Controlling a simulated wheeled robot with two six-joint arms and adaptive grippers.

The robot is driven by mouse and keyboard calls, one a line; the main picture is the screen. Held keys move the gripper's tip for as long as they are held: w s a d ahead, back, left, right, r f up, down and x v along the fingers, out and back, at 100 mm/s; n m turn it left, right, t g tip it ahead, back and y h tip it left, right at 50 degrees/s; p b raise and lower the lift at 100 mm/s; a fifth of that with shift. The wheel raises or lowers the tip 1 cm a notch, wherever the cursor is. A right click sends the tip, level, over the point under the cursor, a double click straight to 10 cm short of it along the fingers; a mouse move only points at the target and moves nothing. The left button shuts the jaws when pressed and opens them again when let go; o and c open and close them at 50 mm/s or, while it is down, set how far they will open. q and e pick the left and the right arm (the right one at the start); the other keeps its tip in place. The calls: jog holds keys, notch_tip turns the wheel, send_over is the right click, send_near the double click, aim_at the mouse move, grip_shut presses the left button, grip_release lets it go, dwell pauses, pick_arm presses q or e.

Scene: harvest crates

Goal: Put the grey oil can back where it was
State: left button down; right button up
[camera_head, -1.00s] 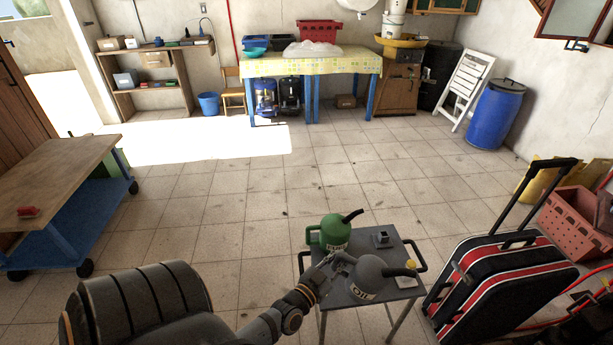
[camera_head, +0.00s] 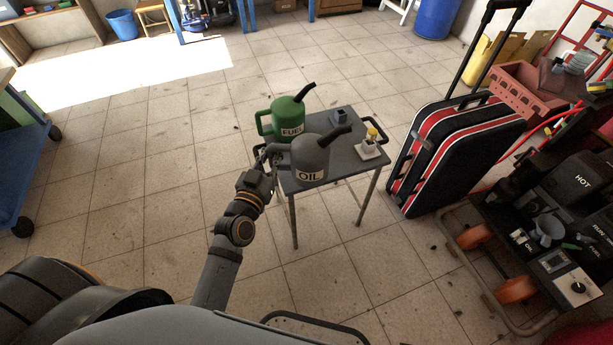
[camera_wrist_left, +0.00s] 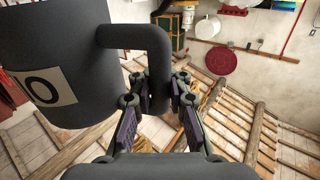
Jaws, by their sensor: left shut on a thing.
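The grey oil can (camera_head: 310,158), with a white OIL label and a dark spout pointing right, is at the front of a small grey table (camera_head: 345,164). I cannot tell whether its base touches the top. My left gripper (camera_head: 270,156) is shut on its handle, on the can's left side. In the left wrist view the handle (camera_wrist_left: 157,72) of the can (camera_wrist_left: 55,50) runs between the fingers (camera_wrist_left: 158,105). The can looks about upright. My right gripper is not in view.
A green FUEL can (camera_head: 288,120) stands close behind the oil can. A small dark block (camera_head: 341,115) and a yellow-topped item (camera_head: 371,148) are on the table. A red-striped black suitcase (camera_head: 455,150) stands right of it, with a wheeled machine (camera_head: 560,215) further right. Open floor lies left.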

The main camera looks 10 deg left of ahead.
pick_arm(q)
jog(key=shift+w+r, duration=0.15)
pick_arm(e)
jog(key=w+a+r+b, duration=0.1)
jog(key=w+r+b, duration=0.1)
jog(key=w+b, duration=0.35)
pick_arm(q)
jog(key=w+a+f+b, duration=0.1)
jog(key=w+f, duration=0.3)
jog(key=w+a+f, duration=0.1)
jog(key=w+f, duration=0.3)
jog(key=w, duration=0.1)
jog(key=w+a+f+b, duration=0.1)
jog(key=w+a+f, duration=0.1)
jog(key=w+f, duration=0.2)
jog(key=shift+w+b, duration=0.15)
jog(key=shift+b, duration=0.2)
jog(key=shift+f+b, duration=0.45)
jog(key=shift+f, duration=0.05)
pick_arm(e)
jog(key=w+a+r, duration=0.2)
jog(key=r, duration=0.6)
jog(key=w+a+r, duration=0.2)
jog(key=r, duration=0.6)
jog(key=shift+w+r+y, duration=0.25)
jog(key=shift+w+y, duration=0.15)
pick_arm(q)
jog(key=shift+f, duration=0.1)
